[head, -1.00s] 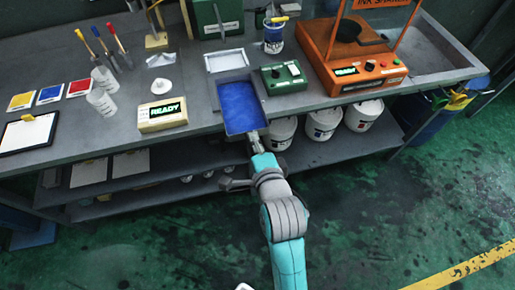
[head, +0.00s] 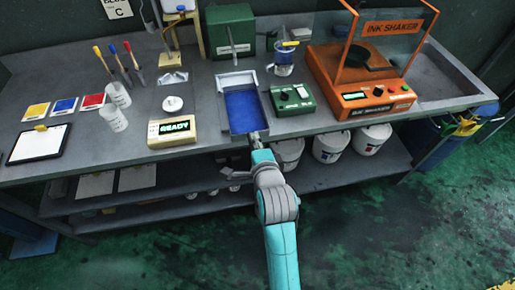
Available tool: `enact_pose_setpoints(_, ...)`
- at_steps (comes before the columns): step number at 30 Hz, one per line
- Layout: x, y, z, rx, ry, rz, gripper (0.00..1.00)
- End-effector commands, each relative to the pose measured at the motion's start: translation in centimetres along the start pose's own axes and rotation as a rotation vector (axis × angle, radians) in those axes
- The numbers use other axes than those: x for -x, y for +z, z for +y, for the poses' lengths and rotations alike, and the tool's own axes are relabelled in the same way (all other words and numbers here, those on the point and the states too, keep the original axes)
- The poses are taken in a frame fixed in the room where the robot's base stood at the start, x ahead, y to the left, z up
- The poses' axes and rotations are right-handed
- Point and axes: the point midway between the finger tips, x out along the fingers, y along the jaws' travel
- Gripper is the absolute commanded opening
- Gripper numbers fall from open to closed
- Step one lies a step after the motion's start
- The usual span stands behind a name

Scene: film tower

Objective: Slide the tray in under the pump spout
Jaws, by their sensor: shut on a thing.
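The tray (head: 261,112) is a shallow rectangle with a blue inside. It lies flat on the bench near the front edge. My gripper (head: 256,138) is at the tray's near edge, shut on it; the fingertips are small and partly hidden. A white rectangular frame (head: 219,82) lies at the tray's far end, and the tray's far edge meets its open front side. A green box (head: 230,28) stands behind the frame, with a thin spout-like part (head: 233,50) at its front. I cannot tell for sure that this is the pump.
A green control box (head: 292,98) sits close right of the tray, with a beaker (head: 284,62) behind it. A cream READY box (head: 172,132) stands to the left. The orange ink shaker (head: 370,85) is further right. White buckets (head: 331,147) stand below the bench.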

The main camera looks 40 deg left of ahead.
Motion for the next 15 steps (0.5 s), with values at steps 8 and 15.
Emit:
enact_pose_setpoints(8,-2.3,0.0,-0.8,0.0,-0.004,0.0,0.0)
enact_pose_setpoints(15,-4.3,0.0,-1.3,0.0,-0.003,0.0,0.0)
